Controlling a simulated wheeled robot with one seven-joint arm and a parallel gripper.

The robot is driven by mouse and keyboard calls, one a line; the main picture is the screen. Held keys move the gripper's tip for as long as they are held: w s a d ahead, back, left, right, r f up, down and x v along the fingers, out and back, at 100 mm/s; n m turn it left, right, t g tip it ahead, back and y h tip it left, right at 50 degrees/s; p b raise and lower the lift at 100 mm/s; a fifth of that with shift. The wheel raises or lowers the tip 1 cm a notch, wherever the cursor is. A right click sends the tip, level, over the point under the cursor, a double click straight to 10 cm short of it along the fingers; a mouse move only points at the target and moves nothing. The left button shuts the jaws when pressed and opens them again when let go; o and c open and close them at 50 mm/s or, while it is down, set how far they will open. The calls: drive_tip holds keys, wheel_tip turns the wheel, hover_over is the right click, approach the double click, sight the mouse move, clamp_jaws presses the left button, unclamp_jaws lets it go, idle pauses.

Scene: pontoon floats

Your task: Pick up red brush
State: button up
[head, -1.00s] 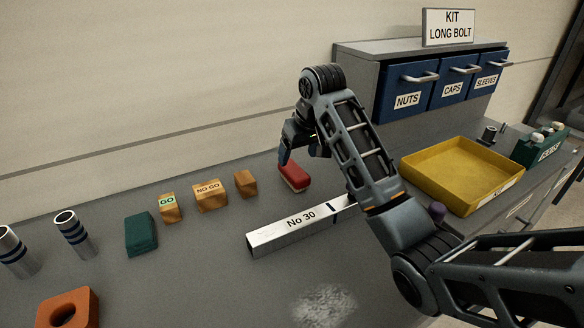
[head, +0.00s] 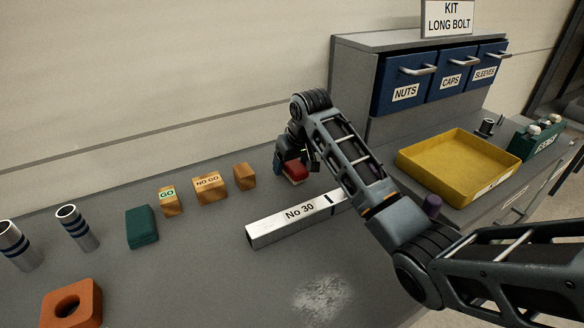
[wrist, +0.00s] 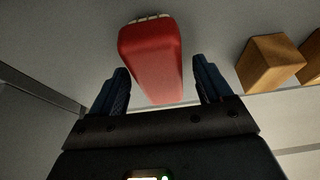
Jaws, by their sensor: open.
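The red brush (head: 294,172) lies on the grey bench, just behind the far end of the metal bar marked No 30. In the wrist view the red brush (wrist: 152,58) shows its red back, with pale bristles at its top edge. My gripper (head: 292,168) is lowered over the brush. In the wrist view my gripper (wrist: 162,88) is open, with one blue finger on each side of the brush's near end. Gaps show between the fingers and the brush.
The metal bar (head: 292,220) lies just in front of the brush. Wooden blocks (head: 209,188) stand to the left, with a green block (head: 141,227) beyond them. A yellow tray (head: 457,167) and a drawer cabinet (head: 350,95) are to the right. The front middle of the bench is clear.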

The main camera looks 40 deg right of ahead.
drive_tip(key=shift+f, duration=0.25)
idle(0.4)
drive_tip(key=c, duration=1.1)
